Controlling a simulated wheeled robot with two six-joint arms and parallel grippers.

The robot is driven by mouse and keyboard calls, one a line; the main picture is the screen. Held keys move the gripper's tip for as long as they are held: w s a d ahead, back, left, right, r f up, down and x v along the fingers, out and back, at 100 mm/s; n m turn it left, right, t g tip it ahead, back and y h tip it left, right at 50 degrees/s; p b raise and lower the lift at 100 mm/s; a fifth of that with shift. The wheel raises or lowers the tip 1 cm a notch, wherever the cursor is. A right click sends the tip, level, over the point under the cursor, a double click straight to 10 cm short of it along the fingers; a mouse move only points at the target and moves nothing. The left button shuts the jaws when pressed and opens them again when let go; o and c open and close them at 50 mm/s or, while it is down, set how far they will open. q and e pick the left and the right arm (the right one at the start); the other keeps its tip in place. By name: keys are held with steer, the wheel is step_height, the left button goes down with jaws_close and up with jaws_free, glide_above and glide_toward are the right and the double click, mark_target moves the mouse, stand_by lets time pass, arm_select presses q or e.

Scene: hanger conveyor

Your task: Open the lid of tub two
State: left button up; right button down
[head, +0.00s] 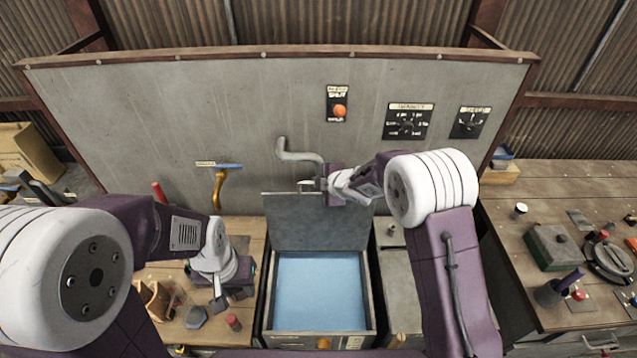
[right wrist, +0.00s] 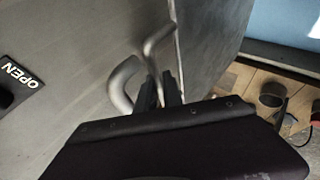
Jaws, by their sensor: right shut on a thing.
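The open tub (head: 368,308) stands at the centre in the head view, with pale blue liquid inside. Its front label is too small to read. Its grey lid (head: 318,225) stands upright at the tub's back edge, close to the wall panel. My right gripper (head: 318,185) is at the lid's upper edge. In the right wrist view its fingers (right wrist: 163,92) are shut on the bent metal handle (right wrist: 158,42) of the lid (right wrist: 212,35). My left gripper (head: 225,297) hangs low over the bench left of the tub; whether its fingers are apart is unclear.
A bent grey pipe (head: 293,152) sticks out of the panel (head: 250,115) just behind the right gripper. A yellow-handled lever (head: 218,188) is left. A grey-topped unit (head: 402,285) stands right of the tub. The right bench (head: 540,190) holds a green box (head: 555,247) and small items.

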steer(key=shift+s+f, duration=0.1)
steer(key=shift+f, duration=0.05)
steer(key=c, duration=1.5)
jaws_free()
steer(key=v, duration=0.9)
